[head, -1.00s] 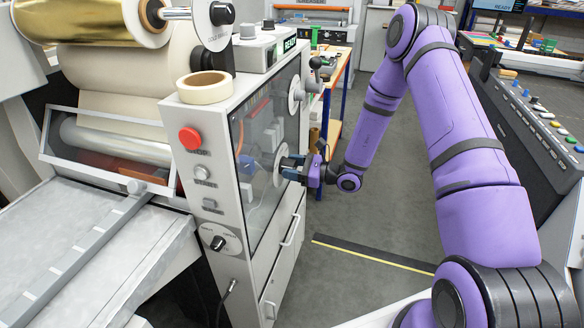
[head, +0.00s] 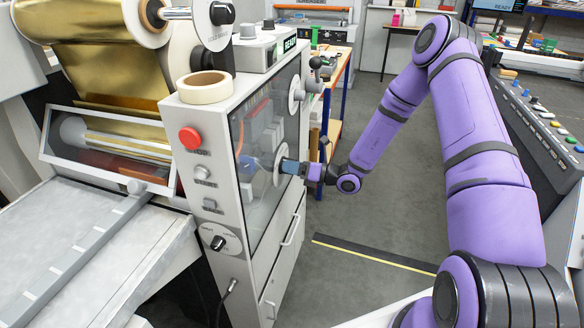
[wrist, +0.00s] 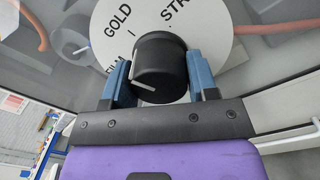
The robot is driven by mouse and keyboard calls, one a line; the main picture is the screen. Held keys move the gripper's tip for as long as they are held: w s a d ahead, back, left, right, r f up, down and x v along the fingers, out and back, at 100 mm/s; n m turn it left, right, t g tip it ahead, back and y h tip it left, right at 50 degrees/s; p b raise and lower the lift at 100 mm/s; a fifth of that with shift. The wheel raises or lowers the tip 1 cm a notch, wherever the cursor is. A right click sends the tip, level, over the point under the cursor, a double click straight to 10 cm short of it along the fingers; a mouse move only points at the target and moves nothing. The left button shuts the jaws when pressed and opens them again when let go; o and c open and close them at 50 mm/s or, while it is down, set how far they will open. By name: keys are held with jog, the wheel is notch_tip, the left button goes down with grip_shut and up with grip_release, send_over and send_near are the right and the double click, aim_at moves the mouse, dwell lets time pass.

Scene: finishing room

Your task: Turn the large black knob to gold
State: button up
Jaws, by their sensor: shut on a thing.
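The large black knob (wrist: 158,52) sits on a round white dial (wrist: 185,18) lettered GOLD, FILM and a partly hidden "STR". A white line on the knob points to the lower left in the wrist view; I cannot tell which label it matches. My gripper (wrist: 160,75) is shut on the knob, one blue finger on each side of it.
Gold foil (head: 112,72) hangs from a roll at the machine's upper left. A red stop button (head: 190,138) and a tape roll (head: 204,87) are close by. A long black console (head: 520,125) stands at right. Grey floor (head: 385,220) lies between.

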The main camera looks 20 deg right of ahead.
jog(key=shift+m, duration=1.2)
jog(key=o, duration=0.9)
jog(key=v, duration=1.1)
jog(key=shift+f, duration=0.1)
